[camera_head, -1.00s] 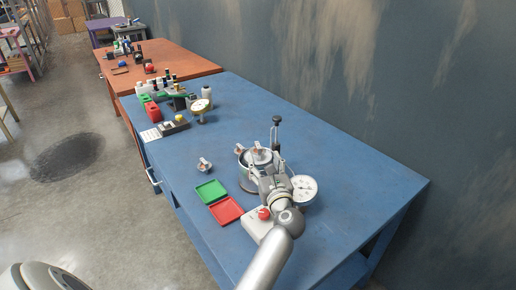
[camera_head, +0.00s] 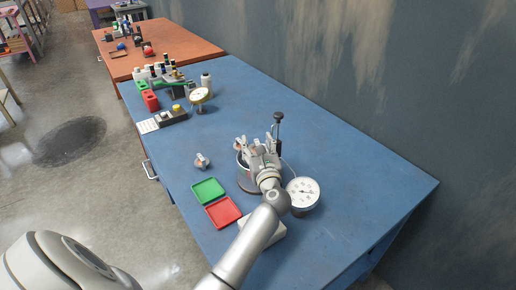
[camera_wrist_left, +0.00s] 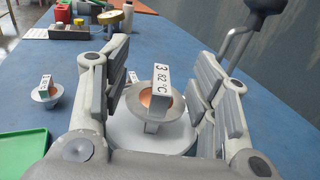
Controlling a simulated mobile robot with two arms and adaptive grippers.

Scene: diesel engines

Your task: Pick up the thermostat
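My left gripper (camera_head: 258,146) is over the round metal pot (camera_head: 245,184) on the blue table. In the left wrist view its fingers (camera_wrist_left: 165,78) stand apart on both sides of a thermostat (camera_wrist_left: 150,103). This thermostat has a metal rim, a copper-coloured centre and a white tag reading "3 82 °C". It sits above a pale round surface, and I see gaps between it and the fingers. A second thermostat (camera_head: 202,160) stands on the table left of the pot; it also shows in the left wrist view (camera_wrist_left: 46,92). My right gripper is not in view.
A green tray (camera_head: 208,191) and a red tray (camera_head: 223,211) lie left of the pot. A round white dial gauge (camera_head: 303,192) is on its right, and a black-knobbed lever (camera_head: 278,120) rises behind. Bottles and another gauge (camera_head: 199,97) stand farther back. The table's right side is clear.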

